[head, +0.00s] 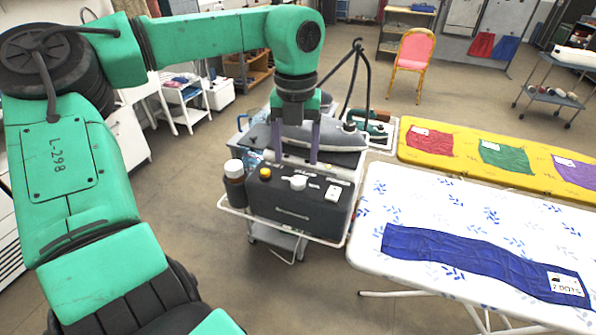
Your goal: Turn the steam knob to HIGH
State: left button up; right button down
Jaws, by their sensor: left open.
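The dark steam unit (312,217) stands on a wheeled cart in the middle of the head view. The label's marks and the knob's setting are too small to read. My left gripper (296,161) points down with two purple fingers apart. It is empty and looks to be above or just behind the white knob, apart from it. My right gripper is not in view.
A grey iron-shaped pad (335,137) lies behind the unit, with a green iron (376,128) beyond. A patterned ironing board (400,200) with a blue cloth (470,259) is close on the right. Open floor lies in front.

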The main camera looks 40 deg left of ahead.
aim_at(298, 180)
pick_arm(q)
jog(key=f, duration=0.4)
jog(key=w+f, duration=0.1)
jog(key=f, duration=0.1)
jog(key=shift+p, duration=0.4)
jog(key=shift+s+f, duration=0.1)
jog(key=shift+f, duration=0.2)
jog(key=shift+s, duration=0.1)
jog(key=shift+f, duration=0.1)
grip_shut()
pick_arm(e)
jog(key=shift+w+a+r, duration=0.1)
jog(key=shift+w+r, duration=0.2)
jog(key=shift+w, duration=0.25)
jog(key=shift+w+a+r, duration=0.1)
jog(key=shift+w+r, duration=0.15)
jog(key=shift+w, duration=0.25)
